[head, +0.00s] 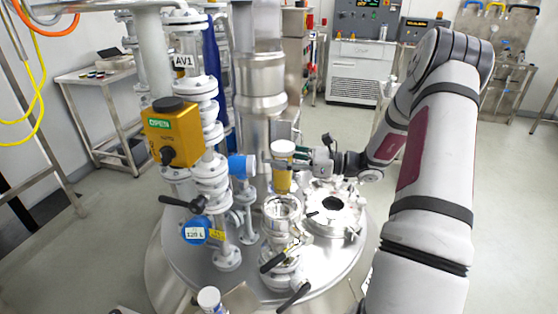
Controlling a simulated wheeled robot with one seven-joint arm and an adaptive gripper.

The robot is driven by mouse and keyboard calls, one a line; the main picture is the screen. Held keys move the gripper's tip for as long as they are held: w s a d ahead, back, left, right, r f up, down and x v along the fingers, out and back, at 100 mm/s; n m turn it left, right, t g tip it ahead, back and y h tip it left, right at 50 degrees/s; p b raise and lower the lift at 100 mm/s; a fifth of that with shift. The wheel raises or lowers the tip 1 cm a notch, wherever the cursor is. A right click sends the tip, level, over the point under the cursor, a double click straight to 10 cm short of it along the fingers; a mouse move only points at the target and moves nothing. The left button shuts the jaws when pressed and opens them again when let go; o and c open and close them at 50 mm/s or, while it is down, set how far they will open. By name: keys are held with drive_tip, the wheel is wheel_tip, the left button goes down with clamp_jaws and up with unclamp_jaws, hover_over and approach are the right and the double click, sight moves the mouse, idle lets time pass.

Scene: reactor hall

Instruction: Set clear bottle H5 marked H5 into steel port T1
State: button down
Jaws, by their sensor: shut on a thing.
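My gripper (304,155) is shut on a bottle (282,181) with a white cap and a yellow-amber body, near the middle of the head view. The bottle is upright; I cannot read any H5 marking on it. Directly below it in the picture is a steel port-like fitting (283,208) with a round rim on the vessel top. The bottle's lower end appears close to this rim; I cannot tell if they touch. No T1 label is readable. The fingertips are partly hidden by the bottle.
The steel vessel lid (325,262) carries a round flange with a dark opening (333,204) to the right. White piping with a yellow actuator (173,132) stands at the left. Black-handled valves (277,262) sit in front. Another white-capped container (209,298) is at the bottom edge.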

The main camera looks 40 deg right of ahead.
drive_tip(key=shift+w+d, duration=0.1)
drive_tip(key=shift+w, duration=0.2)
drive_tip(key=shift+w+f+b, duration=0.15)
drive_tip(key=shift+f+b, duration=0.15)
wheel_tip(320, 180, down, 4)
drive_tip(key=shift+r+b, duration=0.1)
drive_tip(key=shift+b, duration=1.15)
drive_tip(key=shift+f, duration=0.25)
drive_tip(key=shift+f+b, duration=0.85)
drive_tip(key=shift+f, duration=1.55)
idle(1.3)
drive_tip(key=c, duration=0.8)
unclamp_jaws()
